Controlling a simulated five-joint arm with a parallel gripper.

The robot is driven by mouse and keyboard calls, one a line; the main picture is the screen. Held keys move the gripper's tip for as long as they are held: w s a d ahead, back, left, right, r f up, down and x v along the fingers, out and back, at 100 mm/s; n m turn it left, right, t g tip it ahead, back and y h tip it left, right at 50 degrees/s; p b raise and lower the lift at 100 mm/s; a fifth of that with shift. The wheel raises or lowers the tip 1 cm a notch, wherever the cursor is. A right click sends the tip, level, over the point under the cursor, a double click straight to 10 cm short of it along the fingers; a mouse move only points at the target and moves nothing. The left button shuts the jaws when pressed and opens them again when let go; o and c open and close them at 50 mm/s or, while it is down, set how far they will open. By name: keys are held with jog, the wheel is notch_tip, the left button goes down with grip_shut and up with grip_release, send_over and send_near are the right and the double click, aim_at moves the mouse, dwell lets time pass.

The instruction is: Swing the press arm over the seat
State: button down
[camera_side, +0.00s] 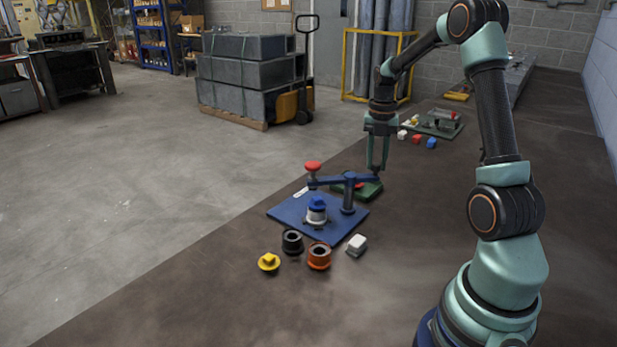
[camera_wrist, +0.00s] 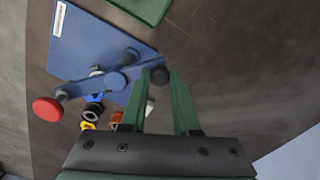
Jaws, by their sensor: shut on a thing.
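The blue press arm (camera_side: 335,181) pivots on a post on the blue base plate (camera_side: 284,212). Its far end carries a red knob (camera_side: 312,166), also in the wrist view (camera_wrist: 47,109). Its other end has a black knob (camera_wrist: 159,75). My gripper (camera_side: 378,170) is shut on this black knob, between its two green fingers in the wrist view (camera_wrist: 160,78). A white part with a blue top (camera_side: 317,207) stands on the plate and hides the seat. In the wrist view the red end lies left of this part, not over it.
A black ring (camera_side: 292,242), an orange ring (camera_side: 319,256), a yellow piece (camera_side: 269,262) and a white block (camera_side: 357,245) lie in front of the plate. A green plate (camera_side: 371,190) lies behind it. Small blocks (camera_side: 416,139) and a tray (camera_side: 441,129) are farther back.

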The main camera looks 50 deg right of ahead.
jog(key=shift+w+d+n, duration=0.25)
jog(key=shift+w+n, duration=0.05)
jog(key=shift+n, duration=0.35)
jog(key=shift+w+d+n, duration=0.25)
jog(key=shift+w+n, duration=0.05)
jog(key=shift+n, duration=0.35)
jog(key=shift+r, duration=0.1)
jog(key=c, duration=0.7)
grip_release()
jog(key=shift+o, duration=0.2)
notch_tip(320, 180, up, 12)
